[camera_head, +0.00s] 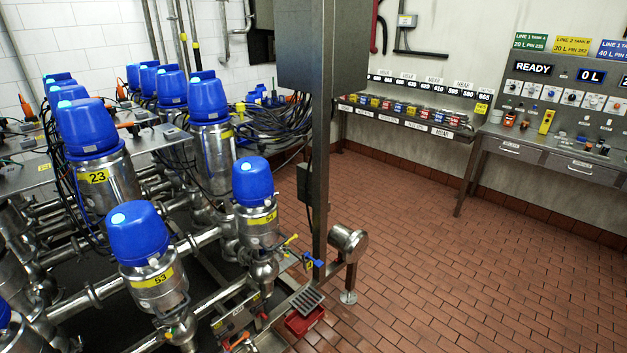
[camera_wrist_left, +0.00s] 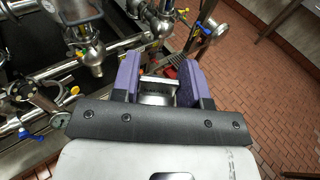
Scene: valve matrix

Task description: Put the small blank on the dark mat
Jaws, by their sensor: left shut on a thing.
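My left gripper (camera_wrist_left: 158,80) shows in the left wrist view, with its two purple fingers shut on a silvery metal piece, taken to be the small blank (camera_wrist_left: 158,92). Its lower part is hidden behind the dark gripper body. The held piece is over the pipework. I cannot make out my left gripper in the head view. A dark ribbed patch (camera_head: 307,299) lies beside a red tray (camera_head: 304,320) at the foot of the grey post; I cannot tell whether it is the dark mat. My right gripper is in neither view.
Blue-capped valves (camera_head: 137,233) and steel pipes crowd the left. A grey post (camera_head: 325,130) stands mid-view, with a steel drum-shaped fitting (camera_head: 348,242) beside it. A workbench (camera_head: 560,155) and a rack (camera_head: 405,115) line the back wall. The tiled floor (camera_head: 440,240) is open.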

